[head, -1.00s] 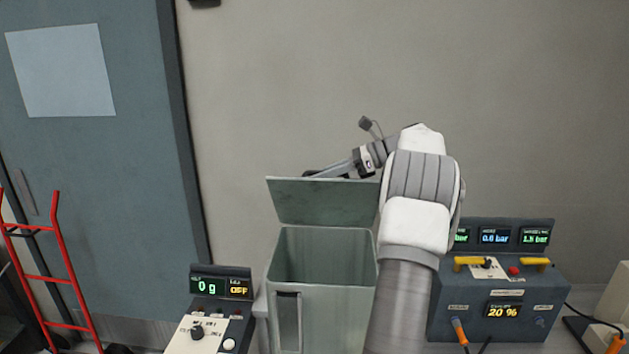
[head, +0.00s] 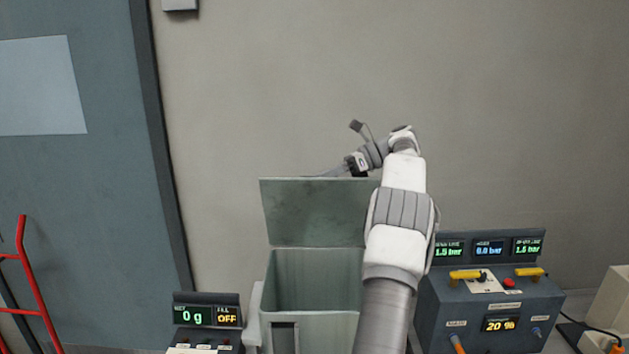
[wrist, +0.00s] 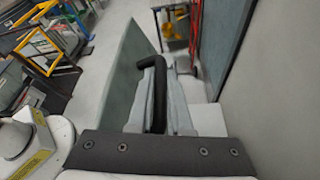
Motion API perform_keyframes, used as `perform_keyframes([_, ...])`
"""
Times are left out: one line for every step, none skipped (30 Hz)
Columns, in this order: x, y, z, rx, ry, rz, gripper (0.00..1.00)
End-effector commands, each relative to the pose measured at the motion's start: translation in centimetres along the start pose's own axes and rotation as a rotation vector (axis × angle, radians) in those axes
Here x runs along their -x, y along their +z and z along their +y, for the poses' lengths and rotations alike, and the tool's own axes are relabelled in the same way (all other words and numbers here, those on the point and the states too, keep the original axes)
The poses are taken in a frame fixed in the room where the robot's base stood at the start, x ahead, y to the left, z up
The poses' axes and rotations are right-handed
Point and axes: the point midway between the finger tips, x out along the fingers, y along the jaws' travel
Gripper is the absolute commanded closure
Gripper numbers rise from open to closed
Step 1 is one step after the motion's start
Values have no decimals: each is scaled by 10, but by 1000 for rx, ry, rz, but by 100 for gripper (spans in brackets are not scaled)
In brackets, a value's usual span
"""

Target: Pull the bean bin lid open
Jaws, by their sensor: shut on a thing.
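The bean bin (head: 312,280) is a pale grey-green box, open at the top in the head view. Its lid (head: 312,212) stands raised, close to upright, at the bin's back edge. My gripper (head: 338,172) is at the lid's top edge, with its fingertips partly hidden behind the lid. In the wrist view my gripper (wrist: 157,95) is shut on the lid's black bar handle (wrist: 160,70), with grey fingers on both sides of it. The lid also shows there as a green panel (wrist: 125,62) to the left of the fingers.
A wall (head: 480,100) is behind the lid and arm. A weight display panel (head: 207,312) is left of the bin. A dark control box (head: 490,305) with yellow handles is right, near my arm. A red hand truck (head: 30,290) stands at the far left.

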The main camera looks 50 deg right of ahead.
Motion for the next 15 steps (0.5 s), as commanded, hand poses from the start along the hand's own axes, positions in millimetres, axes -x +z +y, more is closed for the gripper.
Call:
perform_keyframes([0, -1, 0, -2, 0, -1, 100])
perform_keyframes([0, -1, 0, -2, 0, -1, 100])
perform_keyframes([0, -1, 0, -2, 0, -1, 100])
perform_keyframes([0, -1, 0, -1, 0, -1, 100])
perform_keyframes([0, -1, 0, -1, 0, -1, 100])
perform_keyframes([0, -1, 0, -1, 0, -1, 100])
perform_keyframes([0, -1, 0, -1, 0, -1, 100])
perform_keyframes([0, -1, 0, -1, 0, -1, 77])
perform_keyframes([0, -1, 0, -1, 0, -1, 70])
perform_keyframes([0, -1, 0, -1, -1, -1, 70])
perform_keyframes([0, -1, 0, -1, -1, -1, 70])
perform_keyframes([0, 0, 0, 0, -1, 0, 70])
perform_keyframes([0, 0, 0, 0, -1, 0, 70])
perform_keyframes([0, 0, 0, 0, -1, 0, 70])
perform_keyframes([0, 0, 0, 0, -1, 0, 70])
